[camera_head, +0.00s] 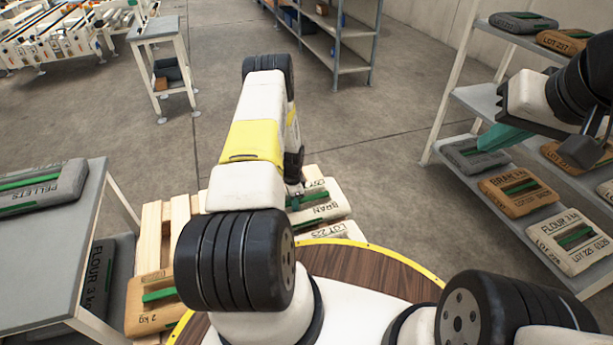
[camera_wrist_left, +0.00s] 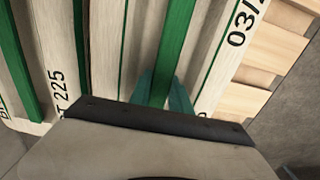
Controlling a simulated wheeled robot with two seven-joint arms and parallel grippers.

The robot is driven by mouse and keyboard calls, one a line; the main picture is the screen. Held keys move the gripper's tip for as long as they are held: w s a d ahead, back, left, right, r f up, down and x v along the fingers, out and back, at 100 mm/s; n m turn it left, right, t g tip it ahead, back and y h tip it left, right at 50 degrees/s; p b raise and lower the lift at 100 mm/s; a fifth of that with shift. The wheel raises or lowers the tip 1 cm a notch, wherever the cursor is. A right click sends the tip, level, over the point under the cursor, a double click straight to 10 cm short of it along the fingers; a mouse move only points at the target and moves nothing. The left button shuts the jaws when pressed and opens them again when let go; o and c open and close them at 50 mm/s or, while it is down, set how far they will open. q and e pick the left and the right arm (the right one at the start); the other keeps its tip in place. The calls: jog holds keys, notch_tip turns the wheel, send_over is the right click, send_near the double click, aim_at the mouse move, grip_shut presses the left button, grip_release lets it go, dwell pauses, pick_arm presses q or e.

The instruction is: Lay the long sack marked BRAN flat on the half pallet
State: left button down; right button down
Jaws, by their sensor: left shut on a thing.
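The pale sack marked BRAN (camera_head: 325,209), with green strips, is beyond my left arm in the head view, at the pallet's right end. My left gripper (camera_head: 295,190) is over it, partly hidden by my own arm. In the left wrist view, its teal fingers (camera_wrist_left: 165,90) are shut on a green strip (camera_wrist_left: 172,50) of a pale sack. I cannot tell whether this sack rests or hangs slightly raised. The wooden half pallet (camera_head: 152,236) shows bare slats left of my arm. My right gripper (camera_head: 505,137) is by the right shelf; its fingers' opening is unclear.
A pale sack marked LOT 225 (camera_head: 328,231) lies beside the BRAN sack. An orange-brown sack (camera_head: 150,305) is at the pallet's near left. A grey table (camera_head: 85,215) with a PELLETS sack stands left. A loaded shelf rack (camera_head: 462,95) stands right.

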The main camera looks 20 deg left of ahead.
pick_arm(q)
jog(key=shift+w+f, duration=0.15)
jog(key=shift+f, duration=0.8)
jog(key=c, duration=1.6)
grip_release()
jog(key=shift+f, duration=0.25)
jog(key=o, duration=0.4)
jog(key=shift+s, duration=0.2)
